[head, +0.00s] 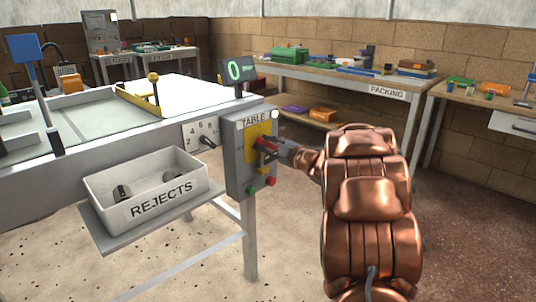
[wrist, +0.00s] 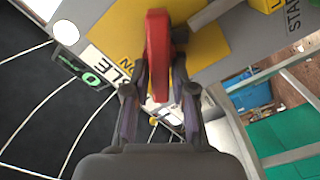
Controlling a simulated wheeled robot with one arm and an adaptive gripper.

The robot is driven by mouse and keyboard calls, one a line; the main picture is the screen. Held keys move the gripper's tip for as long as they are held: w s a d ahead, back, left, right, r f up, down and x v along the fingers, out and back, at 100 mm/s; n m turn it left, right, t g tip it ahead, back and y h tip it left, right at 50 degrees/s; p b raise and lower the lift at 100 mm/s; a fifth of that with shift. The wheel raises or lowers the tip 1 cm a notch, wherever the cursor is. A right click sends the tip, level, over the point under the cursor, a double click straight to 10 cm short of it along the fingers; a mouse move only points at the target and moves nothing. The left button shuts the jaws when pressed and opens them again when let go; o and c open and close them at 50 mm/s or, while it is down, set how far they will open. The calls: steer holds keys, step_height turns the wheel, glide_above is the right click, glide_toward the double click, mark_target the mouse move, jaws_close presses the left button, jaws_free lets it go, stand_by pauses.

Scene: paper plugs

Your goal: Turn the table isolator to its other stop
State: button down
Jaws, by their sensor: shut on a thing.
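The table isolator's red handle (head: 266,143) sits on a yellow plate (head: 251,151) on the grey box labelled TABLE (head: 235,160). In the wrist view the red handle (wrist: 157,45) stands out from the yellow plate (wrist: 205,35), with its length running up and down the picture. My gripper (wrist: 159,88) is shut on the handle, one finger on each side. In the head view my gripper (head: 274,149) reaches the box from the right and partly hides the handle. The plate's lettering is mostly hidden.
Green and red buttons (head: 271,181) sit low on the box. A numbered dial (head: 203,138) is left of it, and a green display (head: 238,72) above. A REJECTS tray (head: 160,203) stands lower left. The PACKING bench (head: 388,92) is behind; floor at right is open.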

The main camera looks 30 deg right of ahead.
steer(key=shift+a+f+n+b, duration=0.1)
steer(key=shift+f+n+b, duration=0.1)
steer(key=shift+n+b, duration=0.95)
steer(key=shift+d+f+n+b, duration=0.1)
steer(key=shift+f+n+b, duration=0.05)
steer(key=shift+n+b, duration=1)
steer(key=shift+a+f+n+b, duration=0.1)
steer(key=shift+f+n+b, duration=0.1)
steer(key=shift+n+b, duration=0.95)
steer(key=shift+r, duration=0.1)
steer(key=c, duration=1.1)
jaws_free()
steer(key=v, duration=1.2)
steer(key=shift+r, duration=0.15)
